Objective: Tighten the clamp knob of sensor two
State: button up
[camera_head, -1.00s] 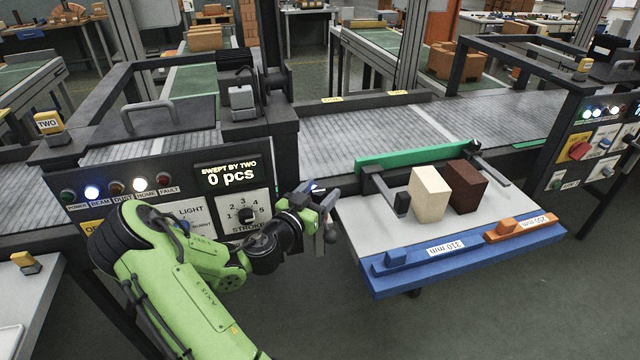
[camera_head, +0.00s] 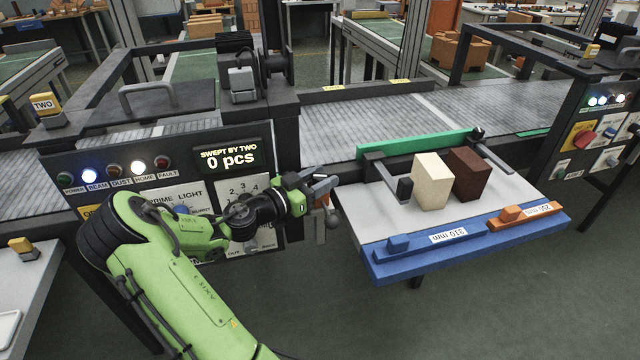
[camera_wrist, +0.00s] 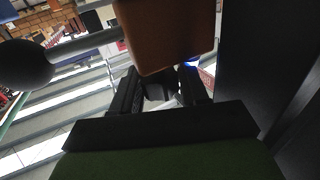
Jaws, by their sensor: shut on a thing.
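My gripper (camera_head: 322,186) is at the right edge of the control panel of station two, by the near left corner of the grey table. In the wrist view the two dark fingers (camera_wrist: 160,92) are shut on a small dark piece (camera_wrist: 157,84). Its shape is mostly hidden, and I cannot tell for sure that it is the clamp knob. An orange-brown block (camera_wrist: 165,32) with a metal rod and a black ball end (camera_wrist: 24,64) is close above the fingers. A yellow tag reading TWO (camera_head: 44,104) stands on the machine frame.
The panel display (camera_head: 229,158) reads "SWEPT BY TWO 0 pcs". A cream block (camera_head: 431,184) and a dark brown block (camera_head: 469,174) stand on the grey table (camera_head: 375,225). A blue rail (camera_head: 400,266) edges its front. A roller conveyor (camera_head: 345,125) runs behind.

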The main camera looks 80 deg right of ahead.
aim_at(320, 176)
jog(key=shift+m+g+y, duration=0.5)
jog(key=shift+g, duration=0.1)
jog(key=o, duration=1)
jog(key=shift+c, duration=0.2)
notch_tip(320, 176, up, 10)
jog(key=p, duration=0.3)
